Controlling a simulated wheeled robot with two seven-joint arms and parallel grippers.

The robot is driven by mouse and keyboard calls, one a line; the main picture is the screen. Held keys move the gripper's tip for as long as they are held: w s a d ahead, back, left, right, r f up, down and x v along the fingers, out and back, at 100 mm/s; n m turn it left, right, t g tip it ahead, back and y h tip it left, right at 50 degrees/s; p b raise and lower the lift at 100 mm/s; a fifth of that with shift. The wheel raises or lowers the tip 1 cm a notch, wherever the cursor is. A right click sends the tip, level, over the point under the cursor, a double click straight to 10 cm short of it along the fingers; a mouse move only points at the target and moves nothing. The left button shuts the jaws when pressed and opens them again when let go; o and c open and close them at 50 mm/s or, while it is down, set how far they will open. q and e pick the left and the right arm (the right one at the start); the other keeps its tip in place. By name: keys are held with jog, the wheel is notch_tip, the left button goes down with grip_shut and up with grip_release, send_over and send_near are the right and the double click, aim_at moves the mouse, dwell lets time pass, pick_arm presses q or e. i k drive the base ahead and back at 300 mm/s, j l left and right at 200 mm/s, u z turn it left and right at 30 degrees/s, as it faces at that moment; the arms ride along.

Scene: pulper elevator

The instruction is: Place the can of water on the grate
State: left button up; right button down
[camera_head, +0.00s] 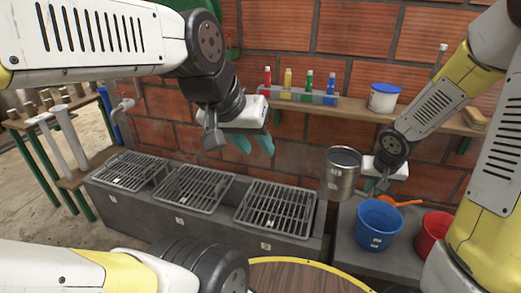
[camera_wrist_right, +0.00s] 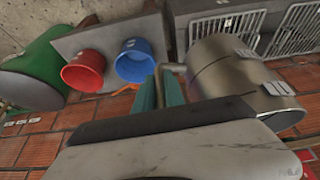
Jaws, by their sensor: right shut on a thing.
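The metal can (camera_head: 341,175) hangs in the air to the right of the right-hand grate, roughly upright in the head view. My right gripper (camera_head: 376,186) is shut on it from the right side, seemingly by its handle. In the right wrist view the can (camera_wrist_right: 235,75) is beside the teal fingers (camera_wrist_right: 160,88). I cannot see whether water is inside. Three metal grates lie on the grey trough: left grate (camera_head: 131,170), middle grate (camera_head: 193,187), right grate (camera_head: 277,208). My left gripper (camera_head: 254,145) is open and empty above and behind the grates.
A blue bucket (camera_head: 377,222) and a red bucket (camera_head: 432,233) stand on a grey block right of the trough. An orange scoop (camera_head: 402,203) is behind them. A wall shelf (camera_head: 420,118) holds coloured bottles and a white tub (camera_head: 384,97). A round wooden top (camera_head: 300,278) is in front.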

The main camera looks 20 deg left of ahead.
aim_at(136, 167)
jog(key=i+j+u, duration=0.1)
jog(key=j+u, duration=0.2)
jog(key=u, duration=0.2)
jog(key=i+j+u, duration=0.15)
jog(key=u, duration=0.3)
jog(key=i+j+u, duration=0.2)
jog(key=u, duration=0.3)
jog(key=i+j+u, duration=0.1)
jog(key=i, duration=0.35)
jog(key=i+j, duration=0.3)
jog(key=i, duration=0.2)
jog(key=i+j+u, duration=0.15)
jog(key=i, duration=0.3)
jog(key=i+j+u, duration=0.1)
jog(key=i, duration=0.4)
